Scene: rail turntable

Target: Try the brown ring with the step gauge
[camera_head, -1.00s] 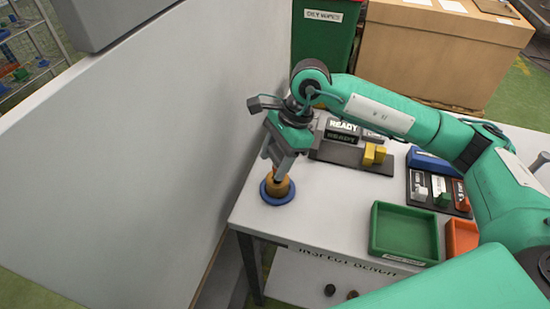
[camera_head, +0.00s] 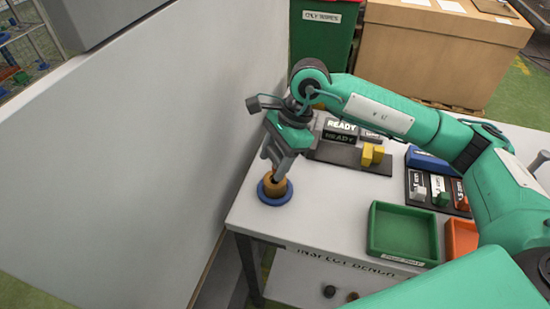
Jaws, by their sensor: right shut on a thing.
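The brown ring (camera_head: 275,188) stands upright on a round blue base (camera_head: 275,199) near the bench's left end. My right gripper (camera_head: 276,172) points down, slightly tilted, right over the brown ring. It is shut on a small, narrow dark piece that looks like the step gauge. Its lower end is at the top of the ring. The fingers hide most of the held piece, and I cannot tell how deep it sits in the ring. My left gripper is not in view.
A READY sign (camera_head: 341,127) and yellow blocks (camera_head: 372,154) stand behind on a dark plate. A green tray (camera_head: 403,232), an orange tray (camera_head: 461,239) and a dark board (camera_head: 438,193) with small coloured pieces are to the right. A pale wall (camera_head: 140,150) is close on the left.

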